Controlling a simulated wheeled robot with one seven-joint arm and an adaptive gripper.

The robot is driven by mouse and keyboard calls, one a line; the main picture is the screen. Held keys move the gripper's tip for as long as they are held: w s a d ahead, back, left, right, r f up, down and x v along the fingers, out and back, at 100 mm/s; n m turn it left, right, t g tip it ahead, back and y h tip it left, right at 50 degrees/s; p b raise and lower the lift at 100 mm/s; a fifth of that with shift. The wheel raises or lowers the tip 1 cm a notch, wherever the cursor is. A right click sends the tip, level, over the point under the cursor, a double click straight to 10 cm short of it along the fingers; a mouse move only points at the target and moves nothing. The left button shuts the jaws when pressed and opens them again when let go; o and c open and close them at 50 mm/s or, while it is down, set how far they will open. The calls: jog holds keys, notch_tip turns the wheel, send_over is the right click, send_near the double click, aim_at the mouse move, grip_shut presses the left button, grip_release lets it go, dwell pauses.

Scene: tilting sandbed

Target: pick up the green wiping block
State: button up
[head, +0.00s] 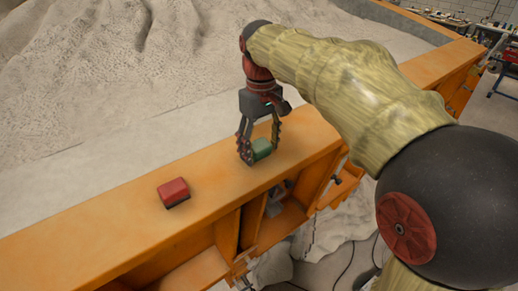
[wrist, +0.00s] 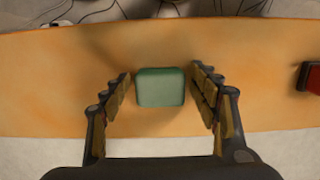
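The green wiping block (head: 262,148) sits on the orange ledge, and in the wrist view the green block (wrist: 160,87) lies between my fingertips. My gripper (head: 259,147) points down over it, with a finger on either side. In the wrist view my gripper (wrist: 160,88) is open, with a visible gap between the block and each finger. One finger partly hides the block in the head view.
A red block (head: 174,192) sits on the same orange ledge (head: 110,225), left of my gripper; the red block (wrist: 309,78) shows at the wrist view's right edge. Pale sand (head: 90,80) lies behind the ledge. The ledge between the blocks is clear.

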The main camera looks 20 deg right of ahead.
jog(key=c, duration=0.8)
jog(key=shift+r, duration=0.15)
jog(key=shift+r, duration=0.2)
notch_tip(320, 180, up, 2)
jog(key=shift+r, duration=0.1)
jog(key=s+r, duration=0.3)
jog(key=s, duration=0.1)
jog(key=s+r+b, duration=0.1)
jog(key=s+r, duration=0.2)
jog(key=s, duration=0.2)
jog(key=s+d+r+b, duration=0.1)
jog(key=s+r, duration=0.3)
jog(key=s, duration=0.1)
jog(key=shift+r, duration=0.1)
